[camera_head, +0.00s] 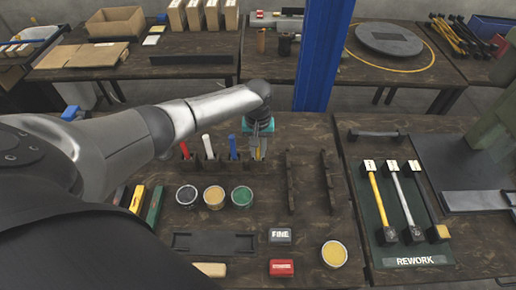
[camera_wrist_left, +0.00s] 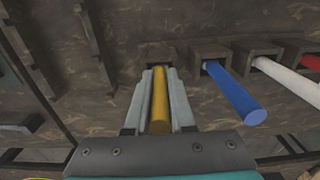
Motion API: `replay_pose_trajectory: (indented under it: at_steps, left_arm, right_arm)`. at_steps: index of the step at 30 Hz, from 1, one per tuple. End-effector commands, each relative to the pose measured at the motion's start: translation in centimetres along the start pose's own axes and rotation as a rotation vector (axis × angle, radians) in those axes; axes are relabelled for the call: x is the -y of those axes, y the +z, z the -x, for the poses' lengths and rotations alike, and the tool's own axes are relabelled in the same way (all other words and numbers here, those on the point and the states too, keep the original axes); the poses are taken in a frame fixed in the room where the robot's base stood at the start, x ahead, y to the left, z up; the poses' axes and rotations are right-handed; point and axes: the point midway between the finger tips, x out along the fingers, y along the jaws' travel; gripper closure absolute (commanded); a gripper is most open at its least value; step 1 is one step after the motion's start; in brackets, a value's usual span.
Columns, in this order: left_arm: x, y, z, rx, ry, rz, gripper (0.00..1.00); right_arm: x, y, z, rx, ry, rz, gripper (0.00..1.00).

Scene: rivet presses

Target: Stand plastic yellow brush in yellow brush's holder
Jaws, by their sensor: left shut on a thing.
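The yellow brush (camera_wrist_left: 159,105) shows as a yellow handle between the two grey fingers of my left gripper (camera_wrist_left: 158,100), which is shut on it. In the head view my left gripper (camera_head: 258,146) is at the right end of the row of holders, with a sliver of yellow between its fingers. The yellow brush's holder (camera_wrist_left: 155,48) is a dark square block directly beyond the handle in the wrist view. The handle's far end lines up with its opening; I cannot tell how deep it sits. My right gripper is not in view.
Blue (camera_head: 233,147), white (camera_head: 208,147) and red (camera_head: 185,150) brushes stand in the holders to the left. Three round paint tins (camera_head: 214,197) stand in front. Dark upright racks (camera_head: 290,182) are to the right. A blue post (camera_head: 318,60) rises behind.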

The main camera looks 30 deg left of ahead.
Motion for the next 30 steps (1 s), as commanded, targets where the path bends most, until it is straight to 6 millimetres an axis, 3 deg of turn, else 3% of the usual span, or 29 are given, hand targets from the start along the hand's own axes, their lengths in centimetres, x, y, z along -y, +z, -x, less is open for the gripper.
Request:
replay_pose_trajectory:
  at_steps: [9, 10, 19, 30]
  left_arm:
    - [0.00, 0.01, -0.15, 0.000, 0.000, 0.000, 1.00]
    - [0.00, 0.01, -0.15, 0.000, 0.000, 0.000, 0.76]
    - [0.00, 0.02, -0.15, 0.000, 0.000, 0.000, 0.43]
    - [0.00, 0.00, 0.68, 0.000, 0.000, 0.000, 0.43]
  right_arm:
    - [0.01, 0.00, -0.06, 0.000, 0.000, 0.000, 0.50]
    - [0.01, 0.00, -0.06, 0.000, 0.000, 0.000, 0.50]
    - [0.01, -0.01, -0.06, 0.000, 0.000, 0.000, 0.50]
    - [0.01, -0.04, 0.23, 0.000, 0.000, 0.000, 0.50]
